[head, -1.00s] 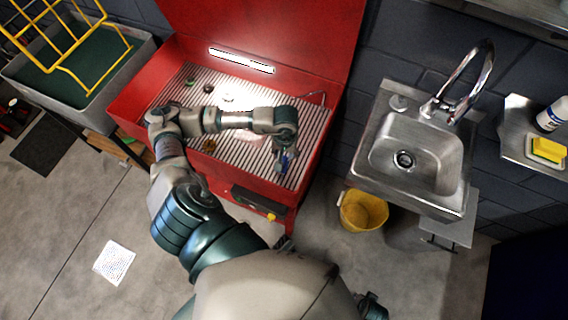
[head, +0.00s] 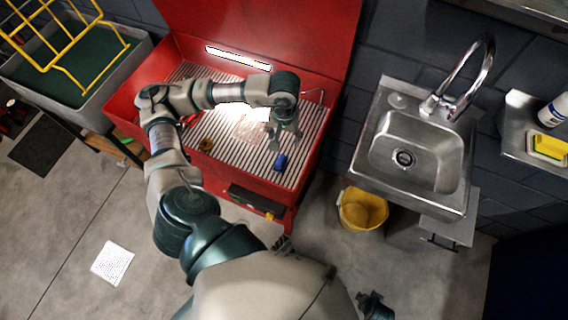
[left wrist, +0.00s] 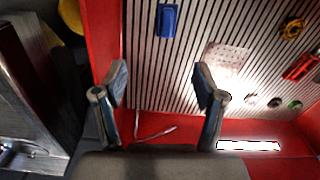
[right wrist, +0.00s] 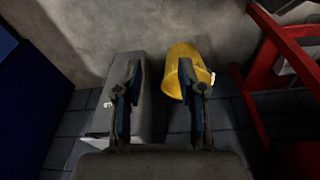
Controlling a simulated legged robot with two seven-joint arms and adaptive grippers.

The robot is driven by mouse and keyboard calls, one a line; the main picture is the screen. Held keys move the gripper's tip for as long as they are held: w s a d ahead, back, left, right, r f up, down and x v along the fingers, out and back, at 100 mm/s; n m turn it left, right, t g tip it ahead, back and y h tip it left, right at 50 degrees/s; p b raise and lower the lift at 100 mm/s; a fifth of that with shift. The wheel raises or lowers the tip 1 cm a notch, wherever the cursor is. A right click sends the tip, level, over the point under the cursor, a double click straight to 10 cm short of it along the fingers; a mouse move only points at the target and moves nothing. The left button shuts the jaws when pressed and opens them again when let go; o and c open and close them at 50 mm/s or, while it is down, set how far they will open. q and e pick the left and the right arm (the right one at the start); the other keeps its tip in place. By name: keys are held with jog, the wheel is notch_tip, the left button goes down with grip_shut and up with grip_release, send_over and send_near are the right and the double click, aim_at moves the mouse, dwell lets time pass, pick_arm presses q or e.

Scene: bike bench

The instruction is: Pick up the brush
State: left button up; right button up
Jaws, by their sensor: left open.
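A small blue block-like object (head: 281,161) lies on the slatted floor of the red wash basin, near its front right. It also shows at the top of the left wrist view (left wrist: 167,20). No bristles show, so I cannot tell whether it is the brush. My left gripper (head: 284,138) hangs over the basin, behind the blue object and apart from it. In the left wrist view its fingers (left wrist: 160,82) are wide apart with nothing between them. My right gripper (right wrist: 160,78) is open and empty, over the floor by the yellow bucket.
The red basin (head: 310,165) has raised walls and a tall back. Small parts lie in it, including a yellow-brown ring (left wrist: 292,29) and a red tool (left wrist: 300,67). A metal sink (head: 370,150), a yellow bucket (head: 362,210) and a shelf with a yellow sponge (head: 548,147) stand right.

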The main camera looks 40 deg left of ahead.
pick_arm(q)
jog(key=f, duration=0.2)
jog(key=b, duration=0.2)
send_near(281, 158)
jog(key=f, duration=0.2)
jog(key=d+f, duration=0.1)
jog(key=f, duration=0.2)
jog(key=shift+d+f, duration=0.15)
jog(key=shift+f, duration=0.45)
jog(key=f, duration=0.1)
jog(key=a+f, duration=0.1)
jog(key=f, duration=0.2)
jog(key=shift+s+a+f+b, duration=0.15)
jog(key=shift+a+f+b, duration=0.15)
jog(key=shift+f, duration=0.4)
jog(key=shift+d, duration=0.1)
pick_arm(e)
notch_tip(281, 158, up, 9)
jog(key=shift+s+a+t, duration=0.15)
jog(key=shift+a+t, duration=0.25)
jog(key=shift+a, duration=0.05)
